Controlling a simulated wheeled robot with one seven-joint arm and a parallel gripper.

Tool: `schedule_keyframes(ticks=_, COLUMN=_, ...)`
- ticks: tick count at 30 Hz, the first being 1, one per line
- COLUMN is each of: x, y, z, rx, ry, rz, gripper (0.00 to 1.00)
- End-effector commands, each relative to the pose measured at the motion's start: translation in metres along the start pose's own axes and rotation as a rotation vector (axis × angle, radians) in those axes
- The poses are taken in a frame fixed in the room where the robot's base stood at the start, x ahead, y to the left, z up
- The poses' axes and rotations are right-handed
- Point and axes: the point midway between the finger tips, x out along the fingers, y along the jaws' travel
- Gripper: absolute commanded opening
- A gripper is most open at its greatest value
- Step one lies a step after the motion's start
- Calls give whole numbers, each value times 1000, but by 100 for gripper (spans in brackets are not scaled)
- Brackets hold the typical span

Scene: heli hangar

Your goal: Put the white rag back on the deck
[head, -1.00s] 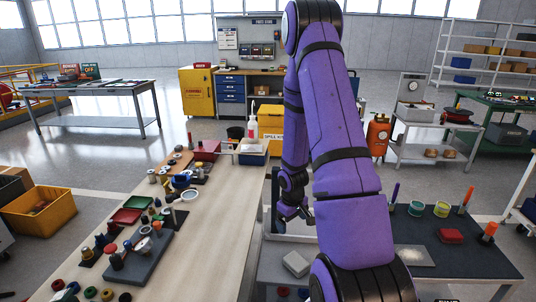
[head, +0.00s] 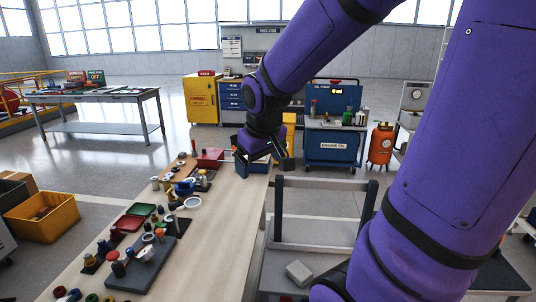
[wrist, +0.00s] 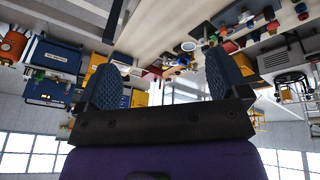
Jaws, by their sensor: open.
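A pale, folded-looking block (head: 298,272), which may be the white rag, lies on the low grey cart top right of the long bench. I cannot tell for certain that it is cloth. My gripper (head: 263,163) is above the far end of the bench, apart from the pale block and farther back. Its two dark fingers stand apart in the wrist view (wrist: 163,82), with nothing between them. The gripper partly hides the tray at the bench's far end. No surface is clearly marked as the deck.
The long pale bench (head: 205,262) carries small parts, a red tray (head: 210,157), a green tray (head: 128,222) and a grey board (head: 150,262). A yellow bin (head: 42,214) stands at left; open floor lies beyond.

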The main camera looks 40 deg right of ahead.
Motion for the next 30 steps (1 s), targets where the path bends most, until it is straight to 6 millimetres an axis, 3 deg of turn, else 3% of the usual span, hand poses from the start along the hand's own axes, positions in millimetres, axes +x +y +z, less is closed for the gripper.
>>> schedule_keyframes(ticks=1, x=-17, y=-8, z=6, rx=-3, ry=24, rz=-10, gripper=93)
schedule_keyframes(ticks=6, x=-62, y=-31, z=30, rx=-9, ry=77, rz=-51, gripper=93)
schedule_keyframes(ticks=13, x=-108, y=-55, z=71, rx=-23, ry=136, rz=-119, gripper=93)
schedule_keyframes(ticks=19, x=-126, y=-64, z=92, rx=-32, ry=157, rz=-156, gripper=93)
schedule_keyframes(ticks=30, x=-128, y=-65, z=96, rx=-33, ry=159, rz=-162, gripper=93)
